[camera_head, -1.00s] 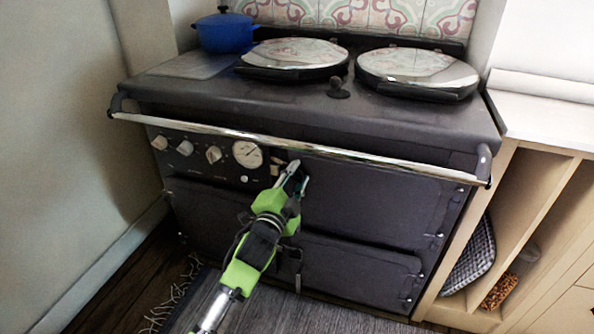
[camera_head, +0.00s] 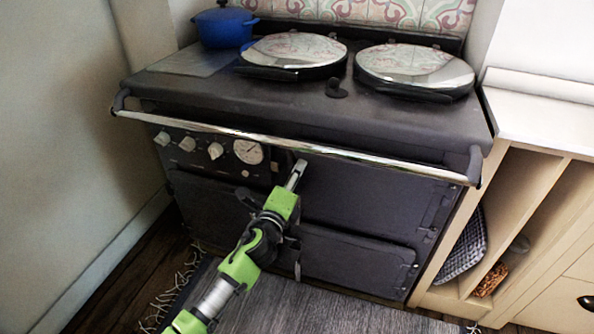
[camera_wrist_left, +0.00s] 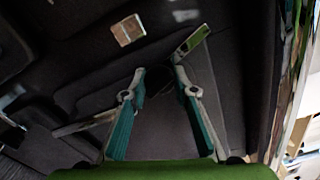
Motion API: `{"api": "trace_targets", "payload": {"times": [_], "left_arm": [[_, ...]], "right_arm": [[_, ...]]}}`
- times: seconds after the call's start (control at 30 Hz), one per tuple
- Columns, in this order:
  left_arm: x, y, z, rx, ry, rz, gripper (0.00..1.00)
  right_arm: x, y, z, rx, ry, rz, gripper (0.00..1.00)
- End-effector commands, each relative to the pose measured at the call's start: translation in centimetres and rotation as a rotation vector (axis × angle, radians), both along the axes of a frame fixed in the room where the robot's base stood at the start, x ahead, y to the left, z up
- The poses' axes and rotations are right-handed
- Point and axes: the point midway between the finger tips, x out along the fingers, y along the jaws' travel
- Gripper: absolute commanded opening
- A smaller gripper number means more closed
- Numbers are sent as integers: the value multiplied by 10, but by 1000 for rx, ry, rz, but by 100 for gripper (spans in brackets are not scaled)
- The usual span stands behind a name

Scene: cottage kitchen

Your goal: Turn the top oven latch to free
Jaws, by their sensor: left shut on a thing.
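The dark range cooker (camera_head: 250,100) fills the middle of the head view, with its top right oven door (camera_head: 360,195) closed. My left gripper (camera_head: 299,168) is at this door's left edge, just below the chrome rail. In the left wrist view its two fingers, with teal inner pads, stand around the grip point (camera_wrist_left: 160,70). A metal bar that looks like the top oven latch (camera_wrist_left: 192,40) lies by the right fingertip. The gripper is shut on the latch, though the exact contact is hard to see. It hides most of the latch in the head view. My right gripper is not in view.
The chrome rail (camera_head: 330,151) runs across the cooker front above the gripper. Knobs and a round gauge (camera_head: 248,151) are left of it. A lower oven door (camera_head: 350,260) is below. A blue pot (camera_head: 224,27) stands on top. Open shelves (camera_head: 510,215) are at right.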

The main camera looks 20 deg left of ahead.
Motion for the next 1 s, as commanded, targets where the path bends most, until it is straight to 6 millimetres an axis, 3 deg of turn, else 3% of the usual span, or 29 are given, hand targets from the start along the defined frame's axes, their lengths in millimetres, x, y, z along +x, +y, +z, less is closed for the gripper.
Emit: {"api": "trace_targets", "payload": {"times": [0.4, 1.0], "left_arm": [[1, 6, 0, 272, -8, 11, 0], [2, 7, 2, 348, -13, 13, 0]], "right_arm": [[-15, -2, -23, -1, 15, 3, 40], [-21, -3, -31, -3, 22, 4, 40]]}}
